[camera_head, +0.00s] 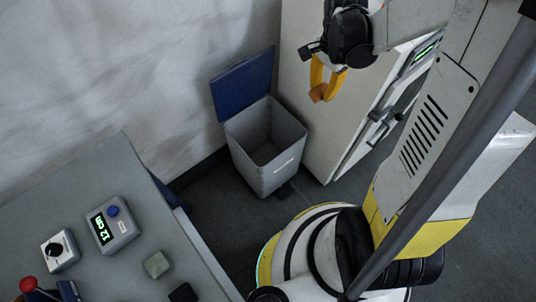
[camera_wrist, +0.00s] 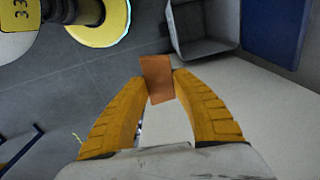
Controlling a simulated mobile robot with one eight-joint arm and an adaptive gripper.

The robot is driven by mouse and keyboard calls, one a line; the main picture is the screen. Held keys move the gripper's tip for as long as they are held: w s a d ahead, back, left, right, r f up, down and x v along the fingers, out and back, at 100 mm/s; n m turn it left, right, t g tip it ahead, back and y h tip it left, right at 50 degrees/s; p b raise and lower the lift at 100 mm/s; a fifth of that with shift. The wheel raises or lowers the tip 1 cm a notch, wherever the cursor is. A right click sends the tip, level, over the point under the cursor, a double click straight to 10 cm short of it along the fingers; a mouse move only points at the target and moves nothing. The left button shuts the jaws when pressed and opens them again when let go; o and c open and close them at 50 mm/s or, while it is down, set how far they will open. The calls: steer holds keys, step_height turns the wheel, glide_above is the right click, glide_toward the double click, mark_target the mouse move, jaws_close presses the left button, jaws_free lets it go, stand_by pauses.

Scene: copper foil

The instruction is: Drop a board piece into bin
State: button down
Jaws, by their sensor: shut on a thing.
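My gripper (camera_head: 320,92) has yellow-orange fingers and is shut on a small copper-coloured board piece (camera_wrist: 157,78). In the wrist view the piece sits between the fingertips (camera_wrist: 158,86) and sticks out past them. In the head view my gripper hangs in front of the pale cabinet, to the right of and above the bin in the picture. The grey bin (camera_head: 280,172) stands on the floor with its blue lid (camera_head: 243,86) open against the wall. Its inside looks empty. In the wrist view the bin (camera_wrist: 190,45) is just beyond the piece, towards the upper right.
A pale cabinet (camera_head: 300,135) stands right beside the bin. A grey table (camera_head: 95,180) at the lower left carries a display box (camera_head: 111,223), a knob box (camera_head: 60,251) and a small grey block (camera_head: 157,265). Dark floor (camera_head: 205,205) lies between table and bin.

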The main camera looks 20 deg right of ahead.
steer(key=w+a+f+b, duration=0.3)
steer(key=w+f+b, duration=0.2)
steer(key=f, duration=0.8)
steer(key=w+a+f+b, duration=0.3)
steer(key=w+f+b, duration=0.2)
steer(key=f, duration=0.8)
steer(key=w+a+f+b, duration=0.3)
steer(key=w+f+b, duration=0.2)
steer(key=w+f, duration=0.5)
step_height(320, 180, down, 4)
steer(key=shift+a+r, duration=0.1)
steer(key=shift+a, duration=0.05)
steer(key=c, duration=1)
jaws_free()
steer(key=shift+w, duration=0.1)
steer(key=shift+c, duration=0.2)
step_height(320, 180, up, 12)
